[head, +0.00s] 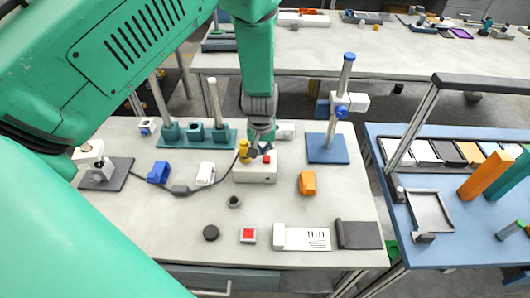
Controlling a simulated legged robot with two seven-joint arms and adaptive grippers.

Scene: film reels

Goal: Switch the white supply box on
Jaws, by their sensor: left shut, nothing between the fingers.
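The white supply box (255,174) stands near the middle of the pale table, with a red part (267,159) on its top right and a yellow plug-like piece (244,152) at its top left. A dark cable runs from the yellow piece to the left. My left gripper (261,153) points down at the top of the box, shut and empty, between the yellow piece and the red part. It hides part of the box top, and I cannot tell whether it touches the box. My right gripper is not in view.
A teal rack (194,134) with posts stands behind left, and a blue-based stand (327,149) behind right. An orange block (308,183), a white block (205,174) and a blue block (159,172) lie around the box. A red button (248,235) sits in front.

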